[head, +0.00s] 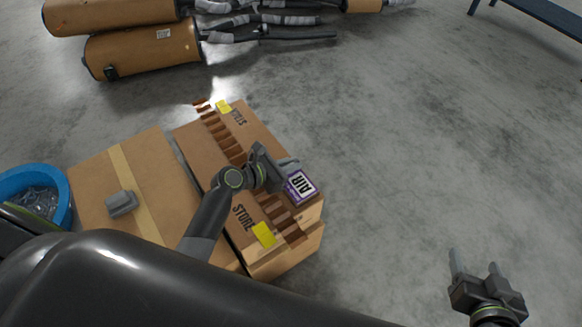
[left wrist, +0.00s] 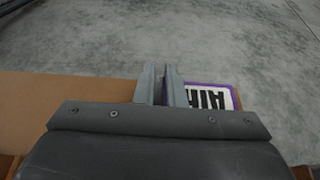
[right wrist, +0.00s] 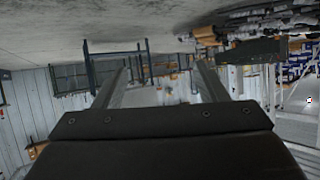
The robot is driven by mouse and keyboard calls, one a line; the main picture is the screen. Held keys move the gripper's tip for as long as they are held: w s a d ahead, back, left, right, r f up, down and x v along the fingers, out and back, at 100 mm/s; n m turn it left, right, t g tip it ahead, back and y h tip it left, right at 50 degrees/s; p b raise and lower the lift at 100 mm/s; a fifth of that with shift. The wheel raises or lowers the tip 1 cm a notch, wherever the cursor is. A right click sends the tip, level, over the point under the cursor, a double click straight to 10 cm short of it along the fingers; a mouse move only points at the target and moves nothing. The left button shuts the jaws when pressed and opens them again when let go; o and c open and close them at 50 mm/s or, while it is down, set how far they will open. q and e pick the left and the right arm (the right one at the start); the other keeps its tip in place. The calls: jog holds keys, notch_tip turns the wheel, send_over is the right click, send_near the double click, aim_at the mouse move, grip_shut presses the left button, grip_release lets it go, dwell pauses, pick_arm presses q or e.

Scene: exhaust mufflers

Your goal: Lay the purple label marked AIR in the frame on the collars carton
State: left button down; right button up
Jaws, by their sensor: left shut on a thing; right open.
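The purple-bordered label marked AIR (head: 300,187) is at the right edge of the slotted carton (head: 272,140), over its top. It also shows in the left wrist view (left wrist: 212,97), right of the fingers. My left gripper (head: 289,166) is shut on the label's edge. I cannot tell whether the label touches the carton top. The frame cannot be made out and may be hidden under the label or gripper. The carton bears the words STORE and a second word partly blurred. My right gripper (head: 474,259) is open and empty over bare floor; its fingers also show in the right wrist view (right wrist: 165,80).
A taped carton (head: 160,180) with a grey block (head: 121,203) on it stands left of the slotted carton. A blue tub (head: 62,190) is at the far left. Brown mufflers (head: 150,48) lie at the back. Floor to the right is clear.

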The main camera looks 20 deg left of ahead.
pick_arm(q)
jog(key=shift+f, duration=0.5)
pick_arm(e)
jog(key=shift+w+d+r+t+h, duration=0.1)
jog(key=shift+w+r+t, duration=0.3)
jog(key=shift+r, duration=0.25)
jog(key=shift+w+d+r+t+h, duration=0.1)
jog(key=shift+w+r+t, duration=0.2)
jog(key=shift+r+t, duration=0.25)
jog(key=shift+w+d+r+t+h, duration=0.1)
jog(key=shift+w+r+t, duration=0.25)
jog(key=shift+r, duration=0.4)
pick_arm(q)
jog(key=shift+f, duration=0.15)
jog(key=c, duration=1.5)
grip_release()
pick_arm(e)
jog(key=shift+w+r, duration=0.1)
jog(key=shift+r, duration=0.15)
